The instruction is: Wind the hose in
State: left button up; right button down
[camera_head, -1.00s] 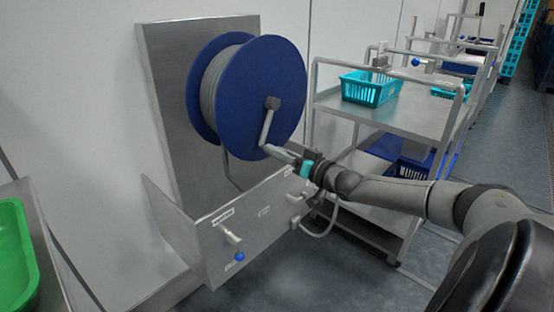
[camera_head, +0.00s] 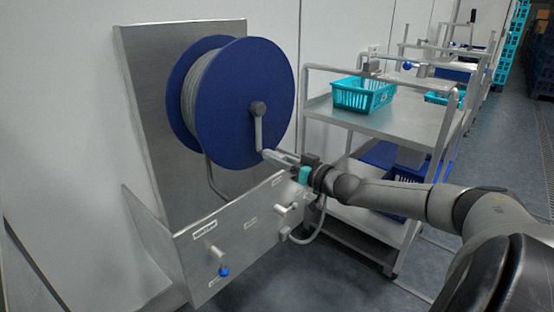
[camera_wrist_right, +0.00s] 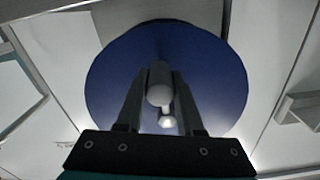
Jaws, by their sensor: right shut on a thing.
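A blue hose reel (camera_head: 225,115) with grey hose (camera_head: 192,92) wound on it is mounted on a steel back plate. Its grey crank (camera_head: 258,125) hangs down from the hub, handle end low. My right gripper (camera_head: 268,156) is at the crank's lower end. In the right wrist view my right gripper (camera_wrist_right: 161,95) has its two fingers closed on both sides of the round-ended crank handle (camera_wrist_right: 160,82), in front of the blue reel disc (camera_wrist_right: 205,65). A length of hose (camera_head: 212,178) runs down behind the steel panel. My left gripper is not in view.
Below the reel, a slanted steel panel (camera_head: 235,245) carries labels, fittings and a blue knob (camera_head: 223,271). A grey hose end (camera_head: 318,228) loops at its right. A steel trolley (camera_head: 390,122) with a turquoise basket (camera_head: 362,95) stands close on the right. Floor shows below.

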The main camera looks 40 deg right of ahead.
jog(key=shift+d+f, duration=0.1)
jog(key=shift+f, duration=0.15)
jog(key=c, duration=0.8)
grip_release()
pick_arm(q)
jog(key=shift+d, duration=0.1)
pick_arm(e)
jog(key=shift+o, duration=1.3)
jog(key=shift+w+r, duration=0.1)
jog(key=shift+r, duration=0.05)
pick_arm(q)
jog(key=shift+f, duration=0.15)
pick_arm(e)
jog(key=shift+s+d+r+p, duration=0.1)
jog(key=shift+s+d+p, duration=0.05)
jog(key=shift+s+p, duration=1.05)
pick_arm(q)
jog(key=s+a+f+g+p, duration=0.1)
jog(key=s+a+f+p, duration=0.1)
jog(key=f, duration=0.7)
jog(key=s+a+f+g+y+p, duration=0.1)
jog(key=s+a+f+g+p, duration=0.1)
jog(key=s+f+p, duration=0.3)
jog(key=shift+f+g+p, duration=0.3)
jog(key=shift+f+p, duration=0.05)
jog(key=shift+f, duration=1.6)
pick_arm(e)
jog(key=s+d, duration=0.1)
jog(key=s, duration=1.1)
jog(key=shift+s, duration=0.4)
